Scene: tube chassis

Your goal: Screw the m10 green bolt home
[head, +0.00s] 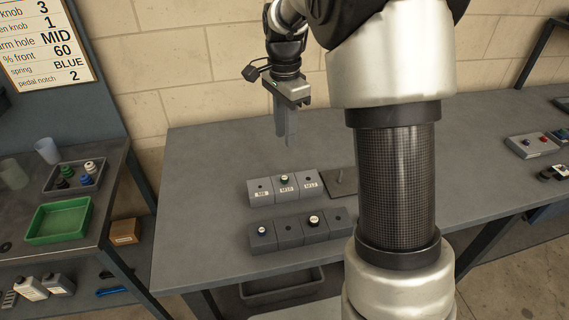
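My gripper (287,138) hangs above the far part of the grey table, fingers pointing down. It is apart from the blocks below, and I cannot tell whether its fingers are open or shut. A back row of grey blocks carries white labels that seem to read M8 (261,199), M10 (285,196) and M12 (311,194). The M8 and M12 blocks show dark holes on top.
A front row of grey blocks (290,238) holds a bolt at left (262,230) and another (313,219) further right. A green tray (58,222) is on the left bench. The table's left part is clear.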

